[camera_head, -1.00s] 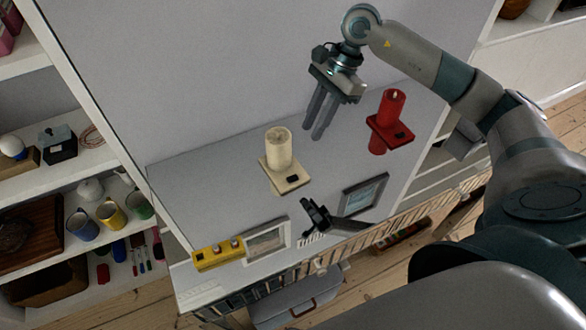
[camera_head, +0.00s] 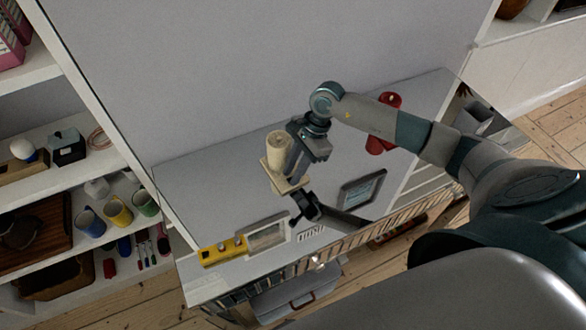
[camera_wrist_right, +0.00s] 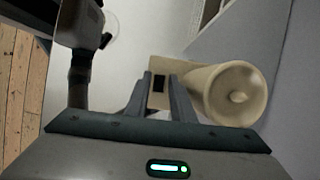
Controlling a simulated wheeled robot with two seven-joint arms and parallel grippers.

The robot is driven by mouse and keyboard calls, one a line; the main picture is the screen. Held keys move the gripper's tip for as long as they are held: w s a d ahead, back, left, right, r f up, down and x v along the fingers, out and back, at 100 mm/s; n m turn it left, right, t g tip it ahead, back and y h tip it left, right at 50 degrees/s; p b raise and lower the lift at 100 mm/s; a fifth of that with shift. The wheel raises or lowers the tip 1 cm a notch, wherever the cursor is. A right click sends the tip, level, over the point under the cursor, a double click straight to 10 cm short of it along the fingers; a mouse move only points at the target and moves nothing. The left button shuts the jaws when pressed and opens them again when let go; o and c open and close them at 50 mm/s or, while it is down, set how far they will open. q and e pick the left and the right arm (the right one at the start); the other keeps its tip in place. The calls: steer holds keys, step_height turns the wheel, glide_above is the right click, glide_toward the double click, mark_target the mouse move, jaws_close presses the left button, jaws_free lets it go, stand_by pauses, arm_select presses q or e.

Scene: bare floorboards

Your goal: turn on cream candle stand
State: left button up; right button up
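The cream candle stand (camera_head: 278,152) is a thick cream candle on a square base, standing on the grey tabletop. In the right wrist view the candle (camera_wrist_right: 232,94) is at the right, and a small black switch (camera_wrist_right: 159,83) shows on its base (camera_wrist_right: 172,66). My right gripper (camera_head: 293,178) points down at the base beside the candle. In the wrist view its fingers (camera_wrist_right: 158,88) are apart, with the switch seen between their tips; contact cannot be told. The fingers hide the switch in the head view.
A red candle stand (camera_head: 377,144) is behind my right arm. A dark object with a grey arm (camera_head: 307,208) lies close in front of the cream base. Picture frames (camera_head: 266,235) (camera_head: 362,190) and a yellow level (camera_head: 222,252) are near the front edge.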

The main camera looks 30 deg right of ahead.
steer(key=shift+a+f, duration=0.1)
steer(key=shift+f, duration=0.2)
steer(key=shift+c, duration=0.6)
jaws_close()
steer(key=shift+a+h+b, duration=0.35)
steer(key=shift+h+b, duration=0.25)
steer(key=shift+h, duration=0.3)
steer(key=shift+a+h, duration=0.1)
steer(key=shift+h, duration=0.4)
